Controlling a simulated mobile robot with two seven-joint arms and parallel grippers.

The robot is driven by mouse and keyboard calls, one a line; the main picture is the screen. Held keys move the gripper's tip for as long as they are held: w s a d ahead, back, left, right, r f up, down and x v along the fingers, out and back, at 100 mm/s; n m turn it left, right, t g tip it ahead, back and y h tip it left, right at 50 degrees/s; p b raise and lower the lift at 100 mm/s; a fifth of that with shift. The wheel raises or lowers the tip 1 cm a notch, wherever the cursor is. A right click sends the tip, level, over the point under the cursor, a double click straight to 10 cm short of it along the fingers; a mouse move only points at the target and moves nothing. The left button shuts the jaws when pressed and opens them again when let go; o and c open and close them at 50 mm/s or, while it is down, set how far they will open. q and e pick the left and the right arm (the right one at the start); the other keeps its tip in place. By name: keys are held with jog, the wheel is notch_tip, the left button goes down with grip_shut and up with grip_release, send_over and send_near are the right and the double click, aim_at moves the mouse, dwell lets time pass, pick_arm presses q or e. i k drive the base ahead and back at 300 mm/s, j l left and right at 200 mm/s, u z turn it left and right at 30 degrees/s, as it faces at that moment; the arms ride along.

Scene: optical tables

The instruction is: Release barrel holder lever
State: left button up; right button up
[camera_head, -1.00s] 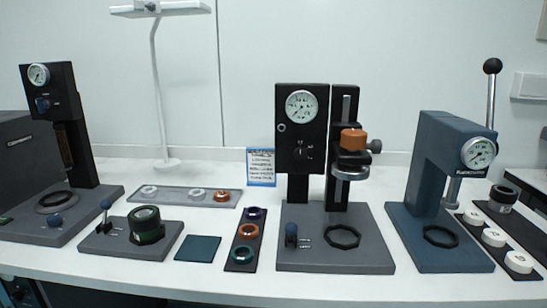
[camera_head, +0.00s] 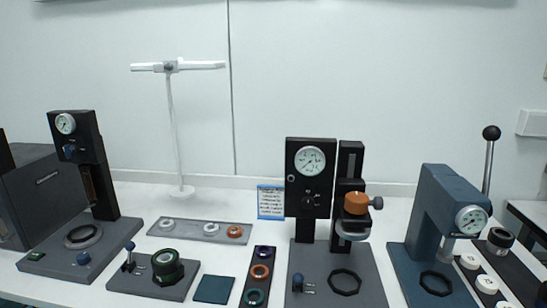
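A low grey base (camera_head: 190,286) stands at the front left of the table. It carries a round black holder with a green band (camera_head: 167,267), which looks like the barrel holder. On the same base, to the left of the holder, a short lever with a blue knob (camera_head: 130,247) stands up nearly upright. Another short blue-knobbed lever (camera_head: 298,281) stands on the base of the central gauge press (camera_head: 311,178). Neither of my grippers is in view.
A left gauge stand (camera_head: 78,150) and a blue lever press (camera_head: 440,205) flank the table. A green pad (camera_head: 214,290), a ring strip (camera_head: 259,272) and a grey tray (camera_head: 200,230) lie between. A white lamp stand (camera_head: 172,130) rises behind. Bare white tabletop shows around them.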

aim_at(130, 245)
jog(key=j+z, duration=0.1)
jog(key=z, duration=0.2)
jog(key=j+z, duration=0.1)
jog(key=z, duration=0.2)
jog(key=j+z, duration=0.15)
jog(key=j, duration=0.2)
jog(key=k+j+z, duration=0.2)
jog(key=j, duration=0.15)
jog(key=j+z, duration=0.15)
jog(key=j, duration=0.2)
jog(key=k+j, duration=0.1)
jog(key=j, duration=0.25)
jog(key=k+j, duration=0.15)
jog(key=j, duration=0.2)
jog(key=k+j+z, duration=0.1)
jog(key=j, duration=0.25)
